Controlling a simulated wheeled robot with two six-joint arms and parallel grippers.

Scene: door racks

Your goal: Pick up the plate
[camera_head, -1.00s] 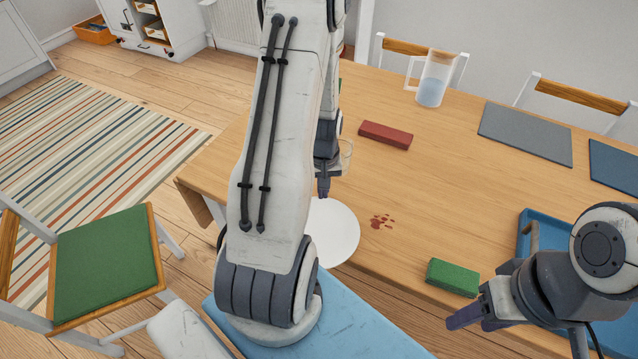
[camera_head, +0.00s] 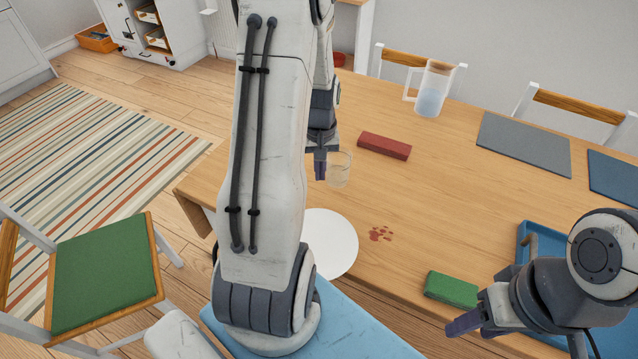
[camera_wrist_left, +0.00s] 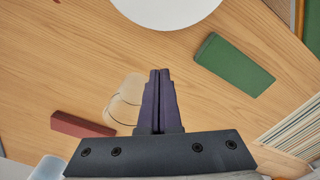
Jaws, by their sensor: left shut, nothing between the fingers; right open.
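The white plate (camera_head: 333,243) lies flat near the front edge of the wooden table, partly hidden behind my left arm. It also shows at the top of the left wrist view (camera_wrist_left: 168,8), cut off by the frame. My left gripper (camera_head: 320,170) is shut and empty, above the table and beyond the plate. In the left wrist view its fingers (camera_wrist_left: 158,85) are together, apart from the plate. My right gripper (camera_head: 465,325) is open and empty at the lower right, near the table's front edge.
A clear glass (camera_head: 340,170) stands close beside my left gripper. A red block (camera_head: 384,146), a pitcher (camera_head: 431,92) and grey mat (camera_head: 524,143) are farther back. A green block (camera_head: 451,289) and blue tray (camera_head: 529,237) are at right. A red stain (camera_head: 381,234) is beside the plate.

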